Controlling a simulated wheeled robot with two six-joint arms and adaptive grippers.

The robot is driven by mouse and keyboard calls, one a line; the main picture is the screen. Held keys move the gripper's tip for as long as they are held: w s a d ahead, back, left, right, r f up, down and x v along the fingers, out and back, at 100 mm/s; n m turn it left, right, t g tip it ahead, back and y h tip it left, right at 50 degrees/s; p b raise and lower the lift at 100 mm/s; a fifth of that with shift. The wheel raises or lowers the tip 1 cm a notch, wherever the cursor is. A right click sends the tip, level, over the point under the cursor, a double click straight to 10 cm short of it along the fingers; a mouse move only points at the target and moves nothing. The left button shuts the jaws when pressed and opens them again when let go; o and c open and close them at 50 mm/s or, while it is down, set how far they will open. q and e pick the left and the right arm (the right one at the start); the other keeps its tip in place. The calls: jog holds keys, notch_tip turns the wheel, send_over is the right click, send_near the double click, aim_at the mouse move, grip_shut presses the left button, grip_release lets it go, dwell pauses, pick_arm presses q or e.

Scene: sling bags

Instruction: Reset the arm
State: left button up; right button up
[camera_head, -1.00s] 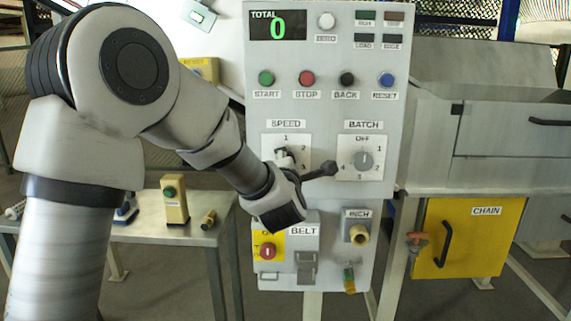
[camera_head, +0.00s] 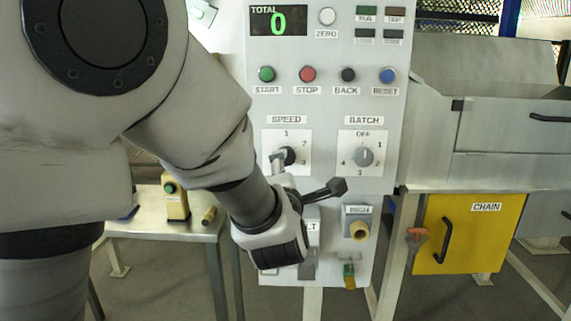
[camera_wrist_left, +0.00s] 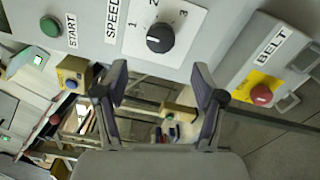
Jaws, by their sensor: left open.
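My left arm comes in from the left in the head view and covers much of that side. My left gripper (camera_head: 309,175) is open and empty in front of the grey control panel (camera_head: 330,105), below the SPEED dial. One finger overlaps the black SPEED knob (camera_head: 289,156) in that view. In the left wrist view the open fingers (camera_wrist_left: 160,80) are spread with nothing between them, and the SPEED knob (camera_wrist_left: 160,39) is beyond them, apart from both. The BATCH knob (camera_head: 364,156) is to the right of the gripper. My right gripper is not in view.
START (camera_head: 266,74), STOP (camera_head: 308,74), BACK and RESET (camera_head: 387,75) buttons line the panel above. A metal table (camera_head: 150,228) stands at left, a yellow CHAIN door (camera_head: 468,235) at right.

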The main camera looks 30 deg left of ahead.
pick_arm(q)
jog(key=shift+v, duration=0.95)
